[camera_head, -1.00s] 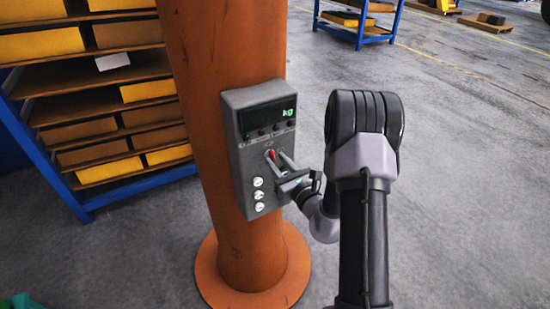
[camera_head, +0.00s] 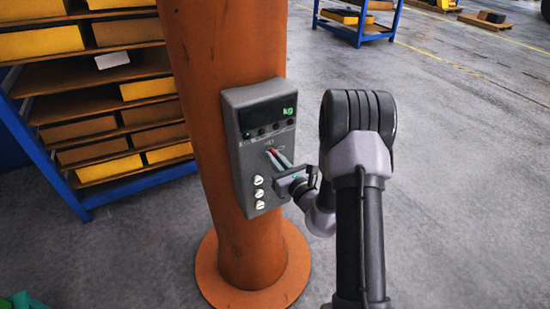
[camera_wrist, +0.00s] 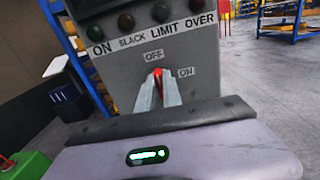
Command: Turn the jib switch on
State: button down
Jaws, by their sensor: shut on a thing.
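The grey control box (camera_head: 236,165) is fixed to the front of an orange column. Its red jib switch (camera_wrist: 157,77) is a small lever below the indicator lamps, with OFF printed above it and ON to its right. The lever points up, roughly toward the OFF label. My gripper (camera_head: 273,153) reaches the box from the right. In the wrist view its two fingers (camera_wrist: 158,88) are shut on the red switch, one on each side. The fingers hide the lower part of the lever.
The orange column (camera_head: 222,60) has a round base on the floor. Three white knobs (camera_head: 259,193) sit low on the box, and a display reading kg (camera_head: 289,111) is at its top. A rack of boxes (camera_head: 75,120) stands left.

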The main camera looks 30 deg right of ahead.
jog(key=shift+d+f+m+p, duration=0.15)
jog(key=shift+m+p, duration=1.75)
jog(key=shift+m, duration=2.4)
jog(key=shift+d+m+p, duration=0.1)
jog(key=shift+m+p, duration=1.75)
jog(key=shift+m, duration=2.75)
jog(key=c, duration=1.5)
grip_release()
jog(key=shift+s, duration=0.1)
